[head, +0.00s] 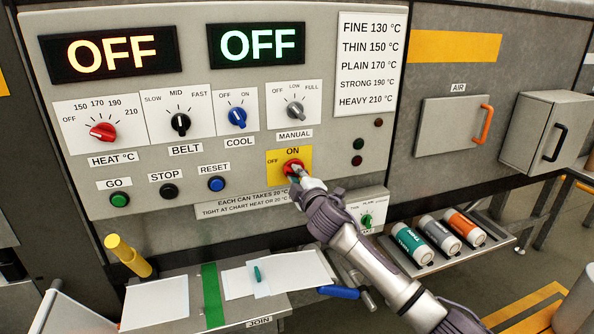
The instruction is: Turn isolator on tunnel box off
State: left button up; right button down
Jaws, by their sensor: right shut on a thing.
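The isolator is a red knob (292,166) on a yellow plate (275,178) marked ON at the top and OFF at the left. It sits low on the grey panel of the tunnel box (235,160). My right gripper (297,173) reaches in from the lower right and is shut on the red knob. The fingers cover part of the knob, so I cannot tell which mark it points to. Two displays above read OFF, one orange (112,54) and one green (256,44). My left gripper is not in view.
Heat (103,131), belt (180,123), cool (237,117) and manual (295,110) knobs sit above. Green (120,200), black (169,191) and blue (216,184) buttons are at left.

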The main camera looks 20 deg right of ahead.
jog(key=shift+f+n+p, duration=0.15)
jog(key=shift+n+p, duration=0.6)
jog(key=shift+n, duration=1.25)
jog(key=c, duration=1.1)
grip_release()
jog(key=s, duration=1.2)
jog(key=shift+d, duration=0.15)
